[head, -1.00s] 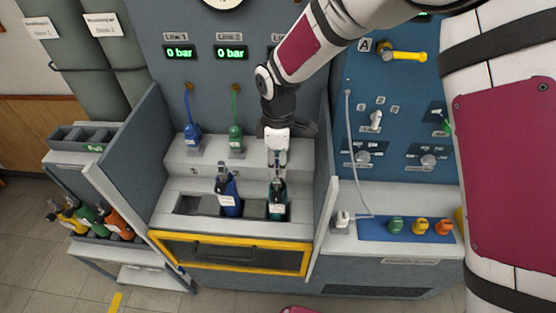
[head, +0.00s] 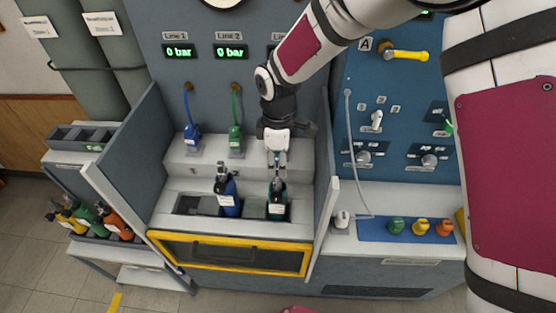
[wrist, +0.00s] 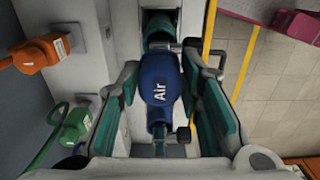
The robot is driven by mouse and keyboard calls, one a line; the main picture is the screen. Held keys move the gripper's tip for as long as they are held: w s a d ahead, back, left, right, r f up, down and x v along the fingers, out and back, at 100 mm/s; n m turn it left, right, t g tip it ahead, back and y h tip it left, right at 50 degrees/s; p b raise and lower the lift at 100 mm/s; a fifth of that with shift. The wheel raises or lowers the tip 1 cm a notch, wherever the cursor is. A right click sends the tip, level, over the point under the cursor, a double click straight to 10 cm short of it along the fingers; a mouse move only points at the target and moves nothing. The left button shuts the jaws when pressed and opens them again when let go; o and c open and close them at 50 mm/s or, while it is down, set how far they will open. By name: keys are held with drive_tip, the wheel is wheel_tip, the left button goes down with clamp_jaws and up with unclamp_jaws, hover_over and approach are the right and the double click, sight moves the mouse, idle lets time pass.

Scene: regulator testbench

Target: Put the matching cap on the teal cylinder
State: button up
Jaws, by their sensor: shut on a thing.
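The teal cylinder (head: 277,203) stands upright in the right part of the bench's front recess, with a white label on it. Part of it also shows at the top of the wrist view (wrist: 158,32). My gripper (head: 278,162) points down right above it.
A blue cylinder (head: 228,195) stands left of the teal one. Blue (head: 191,137) and green (head: 235,137) hose connectors sit on the ledge behind. Green (head: 397,226), yellow (head: 420,227) and orange (head: 444,228) caps stand on a blue mat (head: 372,229) at right. Side walls flank the recess.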

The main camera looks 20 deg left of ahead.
drive_tip(key=shift+f+b, duration=0.55)
drive_tip(key=shift+f, duration=1.25)
idle(0.6)
drive_tip(key=o, duration=1.2)
wheel_tip(320, 180, up, 12)
drive_tip(key=shift+r, duration=0.1)
